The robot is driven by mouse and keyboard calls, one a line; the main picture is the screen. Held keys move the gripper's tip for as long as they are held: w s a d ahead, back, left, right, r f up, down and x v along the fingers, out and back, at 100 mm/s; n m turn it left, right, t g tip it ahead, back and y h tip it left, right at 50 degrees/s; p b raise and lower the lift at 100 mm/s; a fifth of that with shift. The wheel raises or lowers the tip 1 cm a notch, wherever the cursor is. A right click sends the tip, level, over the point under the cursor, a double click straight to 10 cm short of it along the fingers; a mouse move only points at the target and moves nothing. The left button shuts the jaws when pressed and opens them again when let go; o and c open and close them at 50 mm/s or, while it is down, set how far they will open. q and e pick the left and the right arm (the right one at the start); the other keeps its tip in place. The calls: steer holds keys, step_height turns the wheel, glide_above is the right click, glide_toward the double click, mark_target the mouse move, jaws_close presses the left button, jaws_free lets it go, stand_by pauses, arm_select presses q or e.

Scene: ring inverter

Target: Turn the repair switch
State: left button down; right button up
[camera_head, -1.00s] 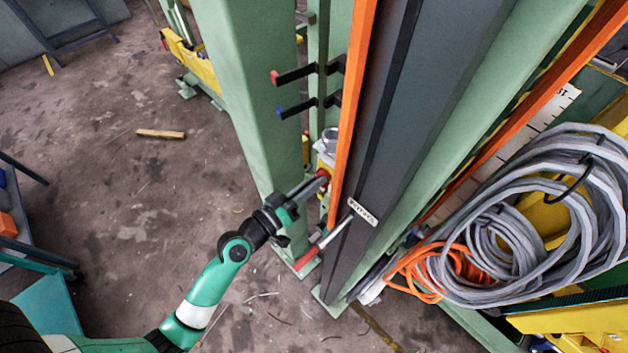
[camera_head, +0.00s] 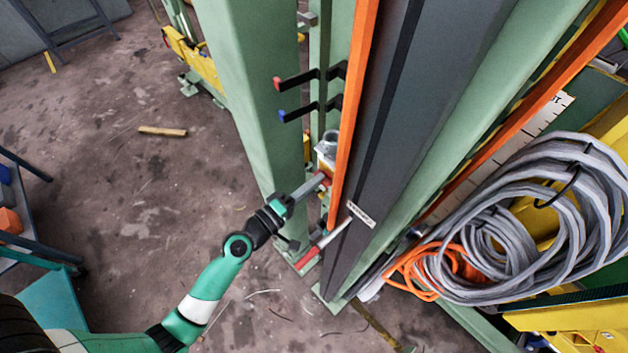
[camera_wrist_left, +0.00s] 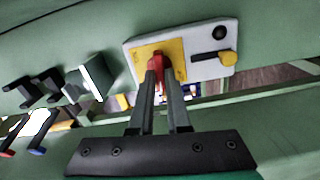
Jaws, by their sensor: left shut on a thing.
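The repair switch is a red knob (camera_wrist_left: 158,64) on a yellow square (camera_wrist_left: 172,50) of a pale panel (camera_wrist_left: 205,68), which shows in the left wrist view on a green post. My left gripper (camera_wrist_left: 159,78) is shut on the red knob, with a finger on each side of it. In the head view my left gripper (camera_head: 322,180) reaches in beside the green post, and a bit of red shows at its fingertips. The switch face is mostly hidden there. My right gripper is in neither view.
The panel also has a black round button (camera_wrist_left: 219,33) and a black lever with a yellow end (camera_wrist_left: 228,58). Black hooks with red and blue tips (camera_head: 312,77) stick out of the post above. Grey coiled cable (camera_head: 530,220) hangs at the right. Open floor (camera_head: 110,220) lies left.

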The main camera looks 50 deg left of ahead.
arm_select(q)
steer(key=shift+n, duration=0.6)
steer(key=c, duration=0.9)
jaws_free()
steer(key=s+b, duration=0.1)
steer(key=s, duration=0.5)
steer(key=s+b, duration=0.1)
steer(key=s, duration=0.4)
steer(key=shift+s+d+b, duration=0.2)
steer(key=shift+s+b, duration=0.15)
